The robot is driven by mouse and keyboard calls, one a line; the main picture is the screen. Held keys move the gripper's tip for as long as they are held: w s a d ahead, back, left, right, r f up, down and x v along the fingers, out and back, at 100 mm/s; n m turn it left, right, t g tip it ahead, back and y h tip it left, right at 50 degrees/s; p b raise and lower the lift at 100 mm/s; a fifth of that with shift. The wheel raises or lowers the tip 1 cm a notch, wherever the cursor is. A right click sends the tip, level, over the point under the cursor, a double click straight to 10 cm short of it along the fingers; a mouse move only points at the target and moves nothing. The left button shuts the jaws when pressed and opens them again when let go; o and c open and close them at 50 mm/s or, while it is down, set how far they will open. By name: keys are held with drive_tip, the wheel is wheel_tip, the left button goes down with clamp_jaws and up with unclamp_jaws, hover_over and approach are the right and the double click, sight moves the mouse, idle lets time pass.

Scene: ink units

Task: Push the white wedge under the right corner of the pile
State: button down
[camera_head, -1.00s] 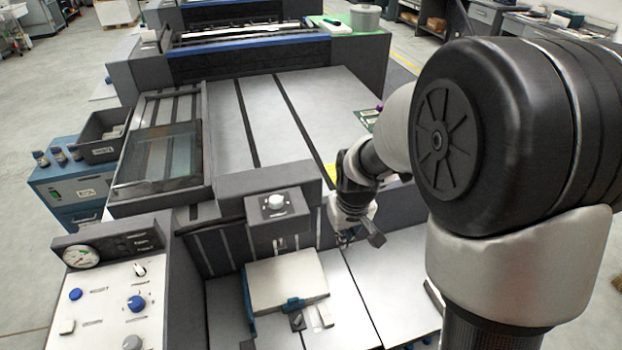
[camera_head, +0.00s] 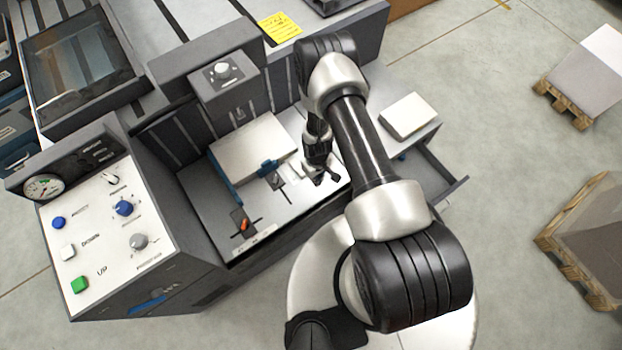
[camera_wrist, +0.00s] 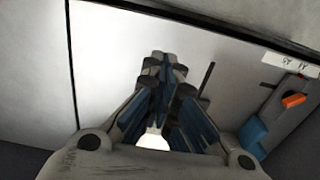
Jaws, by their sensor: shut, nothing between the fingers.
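In the wrist view my gripper (camera_wrist: 163,68) is shut with nothing held. A small pale piece (camera_head: 312,168), perhaps the white wedge, shows beside the fingers; its shape is partly hidden by them. A white patch (camera_wrist: 153,142) also shows between the finger bases in the wrist view, but I cannot tell what it is.
A blue guide block (camera_head: 267,168) with a dark slider stands at the pile's front edge. An orange-tipped slider (camera_head: 244,224) is at the table's front left. A control panel (camera_head: 110,220) stands left. A separate white stack (camera_head: 408,116) lies right of my arm, above an open drawer.

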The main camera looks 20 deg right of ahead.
sight(309, 183)
wheel_tip(309, 183, down, 10)
drive_tip(key=b, duration=0.3)
drive_tip(key=shift+r, duration=0.1)
drive_tip(key=w, duration=0.1)
drive_tip(key=w+a+b, duration=0.1)
drive_tip(key=w, duration=0.1)
drive_tip(key=shift+w+a, duration=0.1)
drive_tip(key=shift+w, duration=0.3)
drive_tip(key=shift+w, duration=0.1)
